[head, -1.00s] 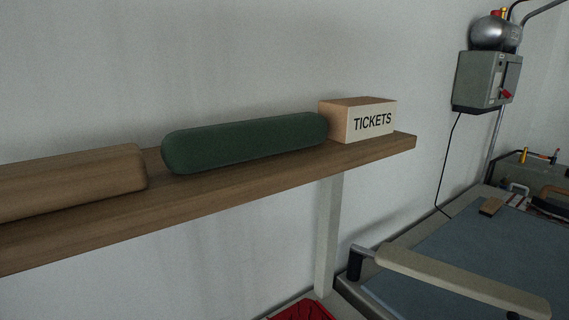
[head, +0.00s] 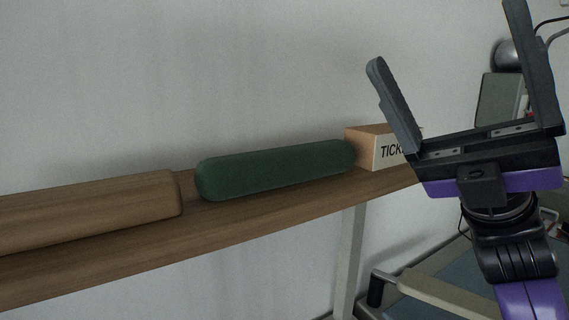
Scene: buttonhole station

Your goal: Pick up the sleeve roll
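The sleeve roll appears to be the dark green, round-ended padded cylinder (head: 275,171) lying lengthwise on the wooden wall shelf (head: 230,225). My gripper (head: 445,75) is raised at the right of the head view, its two dark fingers spread wide with nothing between them. It is to the right of the green roll, apart from it, and covers part of the ticket box. The whole front side of the roll shows.
A wooden block with rounded edges (head: 90,211) lies on the shelf left of the roll. A tan ticket box (head: 368,148) stands close at the roll's right end. Below right is a pressing table with a pale arm (head: 440,300). The wall is close behind the shelf.

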